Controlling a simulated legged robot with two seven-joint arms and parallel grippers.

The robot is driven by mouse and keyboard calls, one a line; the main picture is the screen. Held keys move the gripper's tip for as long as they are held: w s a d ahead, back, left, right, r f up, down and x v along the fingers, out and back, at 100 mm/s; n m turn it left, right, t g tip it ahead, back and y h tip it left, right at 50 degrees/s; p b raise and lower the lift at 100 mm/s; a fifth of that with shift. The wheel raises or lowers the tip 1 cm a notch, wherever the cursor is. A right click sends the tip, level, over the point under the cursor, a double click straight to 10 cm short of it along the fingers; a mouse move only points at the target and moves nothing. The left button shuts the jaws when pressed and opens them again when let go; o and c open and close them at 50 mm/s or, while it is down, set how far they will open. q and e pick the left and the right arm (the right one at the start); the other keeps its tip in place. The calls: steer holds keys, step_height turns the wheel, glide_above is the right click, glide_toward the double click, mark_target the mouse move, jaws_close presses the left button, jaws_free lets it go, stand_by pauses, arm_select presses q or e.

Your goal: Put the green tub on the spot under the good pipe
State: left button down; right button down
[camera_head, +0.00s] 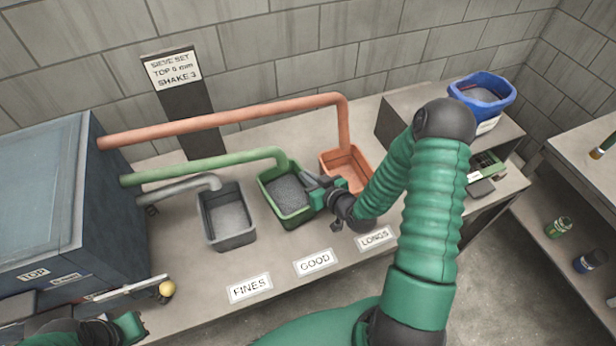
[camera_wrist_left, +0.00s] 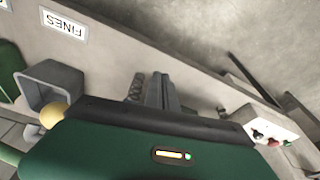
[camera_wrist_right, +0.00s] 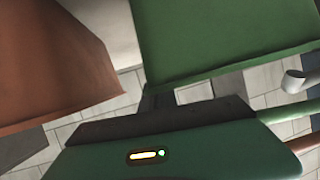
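The green tub (camera_head: 290,219) stands on the bench below the mouth of the green pipe (camera_head: 215,163), holding grey material. The GOOD label (camera_head: 315,261) lies in front of it. My right gripper (camera_head: 314,184) is at the tub's right rim. In the right wrist view the tub's green wall (camera_wrist_right: 225,35) fills the upper right and hides the fingertips, so its grip is unclear. My left gripper (camera_wrist_left: 161,90) has its fingers close together and empty; its arm shows at the lower left of the head view.
A grey tub (camera_head: 228,243) sits left of the green one, an orange tub (camera_head: 346,163) close on its right. A blue bin (camera_head: 484,93) stands on the raised shelf. A dark machine (camera_head: 45,190) fills the left. The bench front with its labels is clear.

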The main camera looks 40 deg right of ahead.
steer(key=c, duration=1.6)
jaws_free()
steer(key=shift+o, duration=0.2)
steer(key=shift+f, duration=0.1)
steer(key=shift+s, duration=0.1)
